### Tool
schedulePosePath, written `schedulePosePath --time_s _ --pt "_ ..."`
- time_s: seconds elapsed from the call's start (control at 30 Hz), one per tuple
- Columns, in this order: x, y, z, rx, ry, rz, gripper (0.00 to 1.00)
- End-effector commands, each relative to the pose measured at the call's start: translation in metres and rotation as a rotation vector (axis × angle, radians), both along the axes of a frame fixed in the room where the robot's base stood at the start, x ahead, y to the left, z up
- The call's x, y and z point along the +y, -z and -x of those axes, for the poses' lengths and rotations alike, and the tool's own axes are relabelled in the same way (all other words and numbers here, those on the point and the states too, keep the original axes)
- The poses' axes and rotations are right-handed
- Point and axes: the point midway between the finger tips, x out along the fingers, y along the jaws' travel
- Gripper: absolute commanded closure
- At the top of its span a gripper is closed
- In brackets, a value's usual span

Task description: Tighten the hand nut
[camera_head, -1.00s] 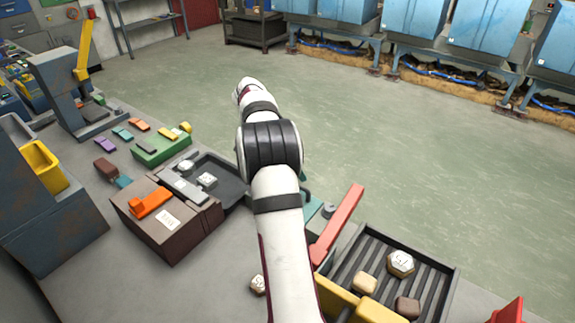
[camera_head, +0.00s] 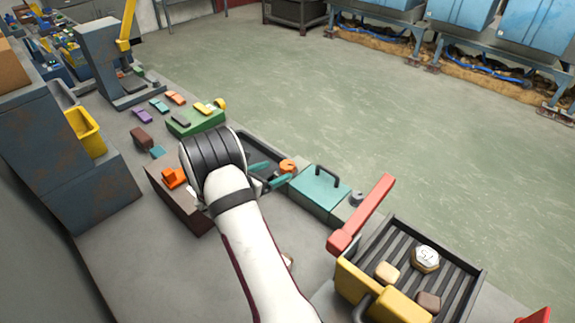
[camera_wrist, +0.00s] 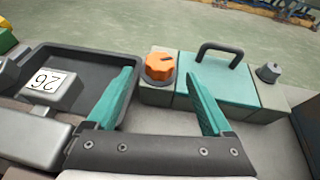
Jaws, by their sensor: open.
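An orange lobed knob (camera_wrist: 160,66), which looks like the hand nut, sits on a grey block left of the teal-lidded box. In the head view the orange knob (camera_head: 288,166) is beside the tips of my gripper. My gripper (camera_wrist: 159,74) is open, with two teal fingers spread apart. In the wrist view the knob appears between the fingertips and beyond them, with no visible contact. In the head view my gripper (camera_head: 271,173) is partly hidden by my wrist. The teal box (camera_head: 320,189) has a dark handle on top.
A small grey knob (camera_wrist: 268,72) stands right of the teal box. In the head view, a red lever (camera_head: 362,212) rises beside a ribbed tray (camera_head: 465,290) with several pieces.

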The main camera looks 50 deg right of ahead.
Motion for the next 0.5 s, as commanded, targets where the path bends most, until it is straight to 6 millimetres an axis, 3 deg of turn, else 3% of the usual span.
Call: schedulePosePath --time_s 0.2,0.5 --pt "-0.045 0.019 -0.005 -0.001 0.004 0.0 0.15" --pt "-0.067 0.028 -0.008 -0.001 0.002 0.0 0.15"
